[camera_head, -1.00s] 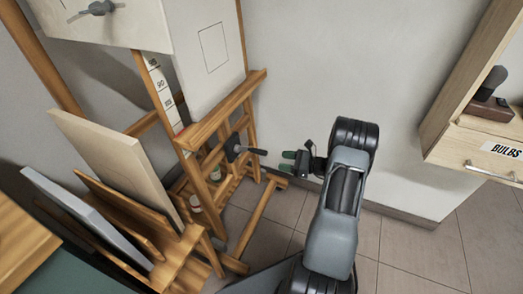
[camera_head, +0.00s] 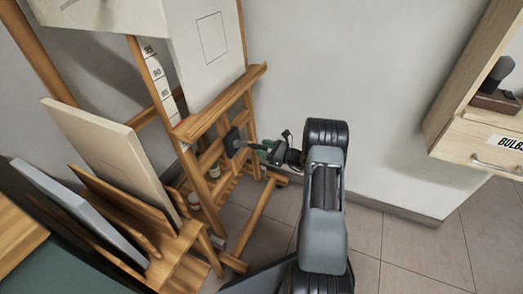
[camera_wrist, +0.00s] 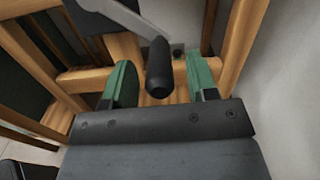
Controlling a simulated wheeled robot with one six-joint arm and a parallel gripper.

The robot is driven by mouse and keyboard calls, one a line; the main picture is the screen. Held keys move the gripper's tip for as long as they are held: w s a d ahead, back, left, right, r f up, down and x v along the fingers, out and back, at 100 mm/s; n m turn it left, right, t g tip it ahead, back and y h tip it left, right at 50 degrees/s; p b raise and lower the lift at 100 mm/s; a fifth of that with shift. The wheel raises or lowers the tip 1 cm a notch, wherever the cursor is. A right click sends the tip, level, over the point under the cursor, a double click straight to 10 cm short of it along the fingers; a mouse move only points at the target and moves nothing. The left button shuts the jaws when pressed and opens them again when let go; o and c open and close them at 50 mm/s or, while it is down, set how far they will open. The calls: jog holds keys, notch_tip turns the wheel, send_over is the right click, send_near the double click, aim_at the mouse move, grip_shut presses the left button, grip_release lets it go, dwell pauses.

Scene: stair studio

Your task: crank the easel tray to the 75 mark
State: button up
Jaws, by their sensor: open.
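The wooden easel (camera_head: 217,112) stands at centre left with a white canvas (camera_head: 207,45) on its tray (camera_head: 245,85). A white scale strip (camera_head: 156,76) with 95, 90 and 85 marks runs up its post, with a red mark at the tray. A dark crank (camera_head: 234,141) sits on the easel below the tray. In the wrist view its black handle (camera_wrist: 159,68) points toward me, with a grey crank arm (camera_wrist: 117,14) behind it. My gripper (camera_head: 266,152), with green fingers, is open at the handle. In the wrist view my gripper (camera_wrist: 160,85) has one finger on each side of the handle, with gaps between.
Canvases in a wooden rack (camera_head: 150,240) stand at the left. A wooden shelf unit (camera_head: 480,135) with a drawer labelled BULBS is at the right. Tiled floor (camera_head: 400,250) is open at lower right. Easel bars stand close around my gripper.

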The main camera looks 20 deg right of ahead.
jog(key=shift+w+a, duration=0.45)
jog(key=shift+w, duration=0.05)
grip_shut()
dwell(0.3)
